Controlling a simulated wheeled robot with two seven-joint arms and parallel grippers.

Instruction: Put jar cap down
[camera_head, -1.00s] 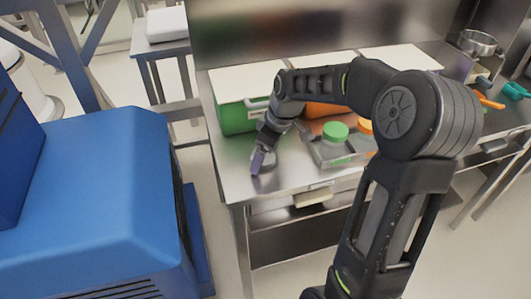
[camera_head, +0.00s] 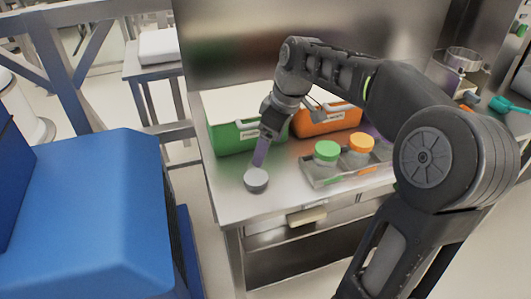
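A round grey jar cap (camera_head: 256,181) appears to lie on the front left of the steel table (camera_head: 300,196). My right gripper (camera_head: 259,156) points down, its purple finger ending at the cap's far edge in the picture. The fingers overlap in this view, so I cannot tell whether they are open or whether they touch the cap. A jar with a green lid (camera_head: 327,150) and a jar with an orange lid (camera_head: 361,144) stand in a clear tray (camera_head: 322,182) right of the gripper. My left gripper is not in view.
A green bin (camera_head: 228,137) and an orange bin (camera_head: 312,125) stand behind the gripper. A metal pot (camera_head: 462,59) and a teal item (camera_head: 508,105) are at the far right. A large blue machine (camera_head: 90,215) fills the left. The table's front left corner is mostly clear.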

